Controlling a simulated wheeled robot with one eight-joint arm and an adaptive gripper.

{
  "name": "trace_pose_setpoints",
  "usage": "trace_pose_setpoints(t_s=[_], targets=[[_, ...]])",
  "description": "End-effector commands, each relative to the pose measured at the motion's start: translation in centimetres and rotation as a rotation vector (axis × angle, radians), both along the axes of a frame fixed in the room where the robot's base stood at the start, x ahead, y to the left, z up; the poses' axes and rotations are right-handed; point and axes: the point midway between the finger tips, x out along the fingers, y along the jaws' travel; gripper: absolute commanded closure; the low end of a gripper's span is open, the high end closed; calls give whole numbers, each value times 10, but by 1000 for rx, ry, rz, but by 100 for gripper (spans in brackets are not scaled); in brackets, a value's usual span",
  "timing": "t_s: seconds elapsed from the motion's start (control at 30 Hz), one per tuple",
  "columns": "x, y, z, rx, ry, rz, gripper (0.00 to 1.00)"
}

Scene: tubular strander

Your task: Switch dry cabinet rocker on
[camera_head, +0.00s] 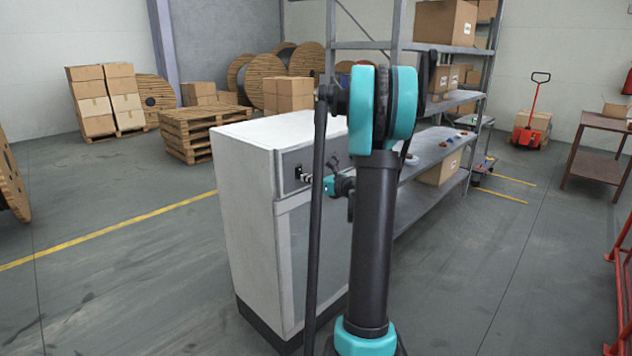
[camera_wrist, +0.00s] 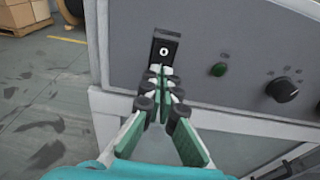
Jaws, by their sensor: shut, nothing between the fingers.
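The dry cabinet (camera_head: 245,190) is a white upright box with a grey control panel (camera_wrist: 225,40) at its upper front. The black rocker switch (camera_wrist: 164,48) sits at the left of the panel, with a white mark on its face. My gripper (camera_wrist: 165,72) is shut and empty, its fingertips just below the rocker in the wrist view. I cannot tell whether the tips touch it. In the head view my gripper (camera_head: 306,177) is at the panel, partly hidden by my arm. The rocker's lower part is hidden behind the fingertips.
A green lamp or button (camera_wrist: 218,69) and a black knob (camera_wrist: 283,90) are on the panel right of the rocker. A metal shelf (camera_head: 440,150) stands behind my arm. Pallets (camera_head: 190,135) stand at the back left.

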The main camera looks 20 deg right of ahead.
Motion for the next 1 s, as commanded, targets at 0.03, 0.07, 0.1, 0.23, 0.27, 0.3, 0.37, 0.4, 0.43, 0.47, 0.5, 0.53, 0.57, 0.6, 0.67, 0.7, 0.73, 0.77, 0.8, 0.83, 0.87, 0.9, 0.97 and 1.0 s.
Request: trace_pose_setpoints(t_s=[0.03,0.07,0.1,0.23,0.27,0.3,0.37,0.4,0.43,0.47,0.5,0.53,0.57,0.6,0.67,0.7,0.73,0.77,0.8,0.83,0.87,0.9,0.97,1.0], targets=[[3,2,0,0,0,1,100],[4,2,-1,0,0,1,100],[5,3,-1,0,0,0,100],[6,3,-1,-1,-1,-1,100],[6,3,-1,0,0,-1,100],[6,3,-1,-1,-1,-1,100],[6,3,-1,-1,-1,-1,100],[6,3,-1,-1,-1,-1,100],[6,3,-1,-1,0,0,100],[6,3,-1,-1,0,0,100],[7,4,-2,-1,0,0,100],[9,5,-3,-1,0,0,100],[11,6,-4,-1,0,1,100],[12,6,-5,-1,0,0,100],[11,6,-4,-1,0,0,100],[12,6,-4,-1,0,0,100],[12,6,-4,-1,0,0,100],[12,6,-4,0,0,0,100],[12,6,-4,0,0,0,100],[12,6,-4,0,0,0,100],[11,6,-4,0,0,0,100],[11,6,-5,0,0,0,100],[10,6,-5,-1,0,1,100],[9,7,-6,-1,0,1,100]])
